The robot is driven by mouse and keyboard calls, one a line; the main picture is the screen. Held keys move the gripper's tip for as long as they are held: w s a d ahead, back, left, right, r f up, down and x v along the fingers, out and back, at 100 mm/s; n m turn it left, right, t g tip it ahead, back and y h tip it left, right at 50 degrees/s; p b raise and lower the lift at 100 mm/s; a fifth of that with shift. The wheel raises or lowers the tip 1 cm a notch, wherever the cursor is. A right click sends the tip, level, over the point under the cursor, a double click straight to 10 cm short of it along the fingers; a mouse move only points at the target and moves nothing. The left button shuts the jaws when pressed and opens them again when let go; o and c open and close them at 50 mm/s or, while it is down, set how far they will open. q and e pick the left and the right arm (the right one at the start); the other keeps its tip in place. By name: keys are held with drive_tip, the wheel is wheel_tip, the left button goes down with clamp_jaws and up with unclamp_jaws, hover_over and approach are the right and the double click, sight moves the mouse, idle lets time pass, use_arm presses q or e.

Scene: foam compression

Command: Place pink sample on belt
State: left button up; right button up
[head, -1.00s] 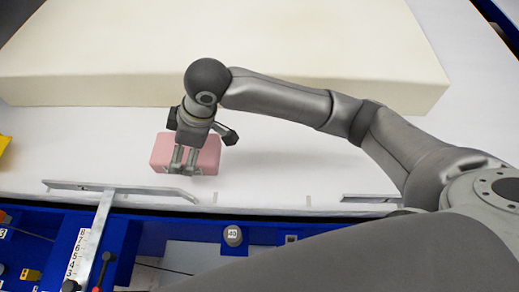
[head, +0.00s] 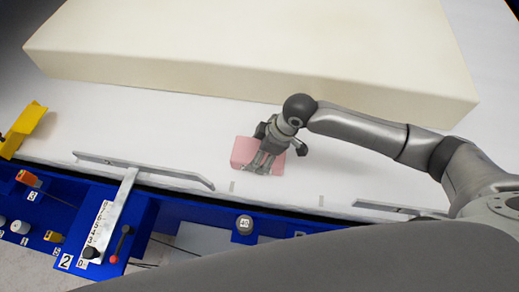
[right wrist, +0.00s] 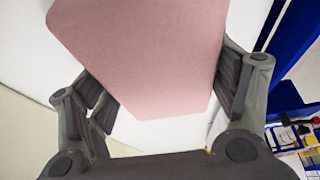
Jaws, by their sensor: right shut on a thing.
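My right gripper (head: 265,165) is shut on the pink sample (head: 243,150), a flat rounded block. In the head view they are over the white belt (head: 330,175), between the large cream foam block and the belt's near edge. I cannot tell whether the sample touches the belt. In the right wrist view the pink sample (right wrist: 145,50) fills the space between the two fingers of the right gripper (right wrist: 165,95). The gripper covers part of the sample in the head view. My left gripper is not in view.
The large cream foam block (head: 250,65) lies behind the gripper. A metal guide bar (head: 145,170) reaches over the near belt edge at left. A yellow bracket (head: 25,130) stands far left. The blue frame (head: 190,208) carries knobs and levers. White belt is clear right of the sample.

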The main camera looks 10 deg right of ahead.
drive_tip(key=shift+f, duration=0.2)
drive_tip(key=o, duration=0.7)
drive_tip(key=shift+o, duration=0.2)
drive_tip(key=v, duration=1.2)
drive_tip(key=shift+r, duration=0.1)
